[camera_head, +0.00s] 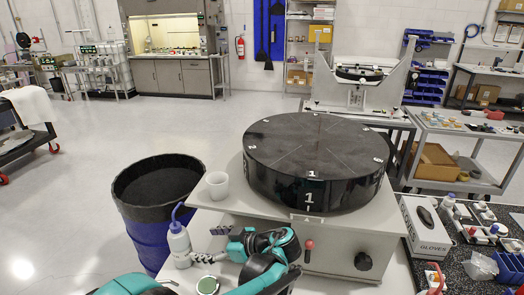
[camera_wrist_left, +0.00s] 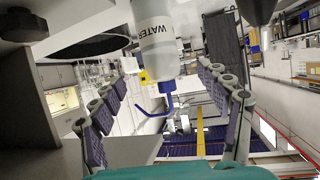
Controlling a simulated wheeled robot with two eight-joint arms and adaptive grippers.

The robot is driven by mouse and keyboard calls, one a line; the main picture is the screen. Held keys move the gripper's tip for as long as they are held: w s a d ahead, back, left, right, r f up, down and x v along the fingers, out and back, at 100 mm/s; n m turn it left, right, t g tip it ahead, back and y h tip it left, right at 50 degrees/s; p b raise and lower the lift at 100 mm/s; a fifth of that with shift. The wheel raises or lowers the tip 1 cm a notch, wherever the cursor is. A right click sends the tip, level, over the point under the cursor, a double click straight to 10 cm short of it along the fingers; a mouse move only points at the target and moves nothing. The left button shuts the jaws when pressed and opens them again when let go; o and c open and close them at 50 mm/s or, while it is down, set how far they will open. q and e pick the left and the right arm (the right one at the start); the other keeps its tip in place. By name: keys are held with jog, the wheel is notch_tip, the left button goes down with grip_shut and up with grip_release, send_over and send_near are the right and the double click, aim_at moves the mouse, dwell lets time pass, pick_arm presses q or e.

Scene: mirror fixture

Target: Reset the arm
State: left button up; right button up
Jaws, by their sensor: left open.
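My left gripper (camera_head: 211,244) is at the bottom centre of the head view, on the end of a teal and black arm. Its ribbed fingers are spread apart with nothing held, and they point left toward a white wash bottle (camera_head: 179,248) with a blue cap and bent spout. The bottle stands upright on the light worktop (camera_head: 335,230). In the left wrist view the gripper (camera_wrist_left: 161,78) is open, and the bottle (camera_wrist_left: 155,35), marked WATER, shows upside down beyond the fingertips. Whether a finger touches it is unclear. My right gripper does not show.
A large black numbered disc (camera_head: 315,150) rests on the worktop, with a white cup (camera_head: 217,185) at its left. A blue drum (camera_head: 150,235) with a black rim stands left of the worktop. A glove box (camera_head: 425,228) is at the right. Open floor lies farther left.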

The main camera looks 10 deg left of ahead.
pick_arm(q)
jog(key=s+d+r+m+t+h+p, duration=0.2)
jog(key=s+m+h+p, duration=0.2)
jog(key=s+m+h, duration=0.2)
jog(key=s+d+r+m+t+h+p, duration=0.1)
jog(key=s+d+r+m+h+p, duration=0.1)
jog(key=s+m+h, duration=0.5)
jog(key=s+r+m+p, duration=0.1)
jog(key=s+p, duration=0.1)
jog(key=s, duration=0.1)
jog(key=shift+d+m+t+p, duration=0.3)
jog(key=shift+d+m+t, duration=0.1)
